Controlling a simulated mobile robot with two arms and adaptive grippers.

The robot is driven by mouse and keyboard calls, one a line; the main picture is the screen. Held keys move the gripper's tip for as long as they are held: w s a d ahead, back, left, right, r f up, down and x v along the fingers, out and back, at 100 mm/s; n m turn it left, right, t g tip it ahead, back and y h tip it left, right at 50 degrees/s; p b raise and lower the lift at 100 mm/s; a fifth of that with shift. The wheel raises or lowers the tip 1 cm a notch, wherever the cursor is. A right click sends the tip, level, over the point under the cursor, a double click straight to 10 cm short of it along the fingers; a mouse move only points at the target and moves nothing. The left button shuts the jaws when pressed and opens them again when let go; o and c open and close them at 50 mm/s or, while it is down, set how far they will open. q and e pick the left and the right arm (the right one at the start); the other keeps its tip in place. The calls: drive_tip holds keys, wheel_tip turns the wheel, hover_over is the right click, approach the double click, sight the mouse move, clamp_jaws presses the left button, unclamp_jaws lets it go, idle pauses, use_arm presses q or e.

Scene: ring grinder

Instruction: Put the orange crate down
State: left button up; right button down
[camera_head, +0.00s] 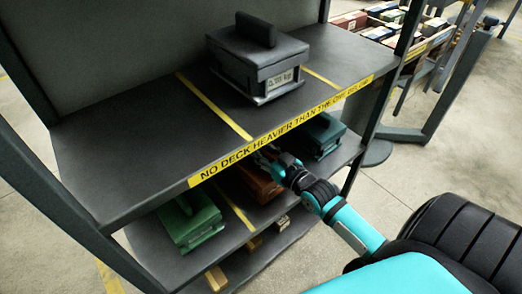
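The orange crate (258,184) is a dark orange box on the middle shelf, under the front edge of the top shelf. That edge and my arm hide part of it. My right gripper (267,156) reaches in from the right, at the crate's top right side. Its fingers are small, dark and partly hidden, so I cannot tell whether they are shut on the crate. I also cannot tell whether the crate rests fully on the shelf. My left gripper is not in view.
A green box (189,219) sits left of the crate and a dark teal box (318,135) right of it. A large grey box (257,62) stands on the top shelf (130,148). The yellow warning strip (290,128) runs along its edge. Wooden blocks (216,279) lie below.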

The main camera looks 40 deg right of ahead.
drive_tip(key=shift+r, duration=0.1)
drive_tip(key=c, duration=1.2)
unclamp_jaws()
